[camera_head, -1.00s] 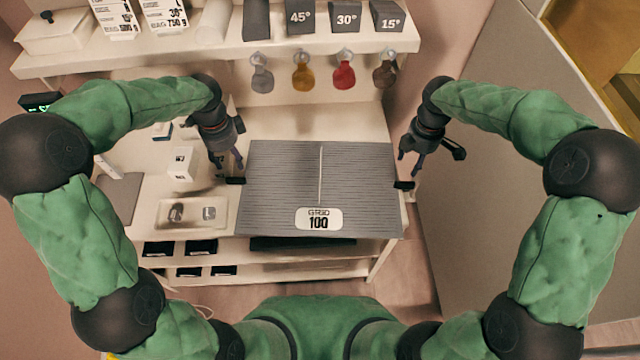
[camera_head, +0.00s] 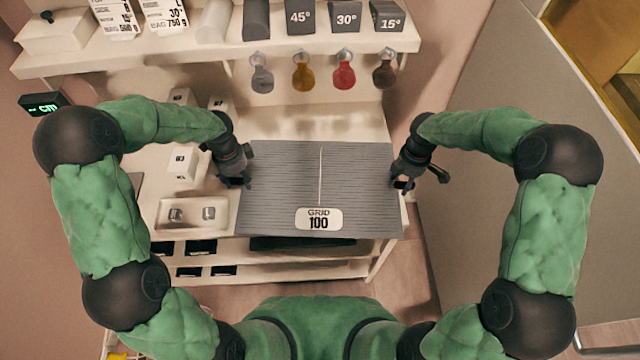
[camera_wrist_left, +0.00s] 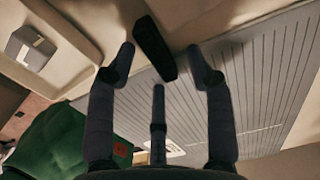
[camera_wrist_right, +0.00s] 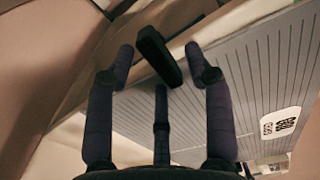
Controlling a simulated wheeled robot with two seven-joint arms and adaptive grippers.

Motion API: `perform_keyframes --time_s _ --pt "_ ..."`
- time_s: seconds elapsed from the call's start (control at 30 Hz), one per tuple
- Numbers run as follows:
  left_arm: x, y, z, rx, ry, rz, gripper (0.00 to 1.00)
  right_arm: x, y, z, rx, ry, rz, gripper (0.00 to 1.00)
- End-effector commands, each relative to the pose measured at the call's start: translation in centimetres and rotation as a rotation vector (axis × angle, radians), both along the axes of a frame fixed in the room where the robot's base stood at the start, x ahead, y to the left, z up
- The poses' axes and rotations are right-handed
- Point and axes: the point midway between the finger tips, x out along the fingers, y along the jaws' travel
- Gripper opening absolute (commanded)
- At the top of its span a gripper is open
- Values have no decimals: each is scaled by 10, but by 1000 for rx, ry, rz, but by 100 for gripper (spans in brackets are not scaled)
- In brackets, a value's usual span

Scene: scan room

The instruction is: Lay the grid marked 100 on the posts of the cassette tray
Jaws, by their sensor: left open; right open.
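The grid marked 100 (camera_head: 280,190) is a flat grey ribbed panel with a white label near its front edge. It lies over the table and its front edge hangs over the shelf below. A dark handle shows at its left side in the left wrist view (camera_wrist_left: 154,48) and another at its right side in the right wrist view (camera_wrist_right: 160,55). My left gripper (camera_head: 240,182) is open around the left handle, and my right gripper (camera_head: 404,184) is open around the right handle. I cannot tell whether the fingers touch the handles. The cassette tray and its posts are not identifiable.
A small tray (camera_head: 165,226) with two small blocks stands left of the grid. White boxes (camera_head: 182,163) stand behind it. A shelf (camera_head: 230,55) runs along the back, with coloured tags hanging under it. A grey panel (camera_head: 500,190) stands at the right.

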Motion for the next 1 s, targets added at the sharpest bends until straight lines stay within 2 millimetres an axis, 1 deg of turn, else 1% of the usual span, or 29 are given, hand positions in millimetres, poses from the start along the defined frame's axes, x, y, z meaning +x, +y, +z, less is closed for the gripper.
perform_keyframes --time_s 0.13,0.17,0.2,0.27,0.3,0.33,0.37,0.77,1.0 --pt "0 0 0 0 0 0 53 0 0 0 0 0 0 53" --pt "0 0 0 0 0 0 50 0 0 0 0 0 0 50" --pt "0 0 0 0 1 0 39 0 0 0 0 0 0 39" --pt "0 0 0 0 1 0 22 0 0 0 0 0 -1 22" --pt "0 0 0 0 1 0 11 0 0 0 0 0 -1 11" --pt "0 0 0 0 1 0 2 0 0 0 0 0 -1 2" --pt "0 0 0 0 1 0 0 0 0 0 0 0 0 0" --pt "1 0 2 0 -2 1 0 1 0 2 0 -2 -1 0" --pt "1 0 10 0 -2 1 0 1 0 10 0 -2 -1 0"
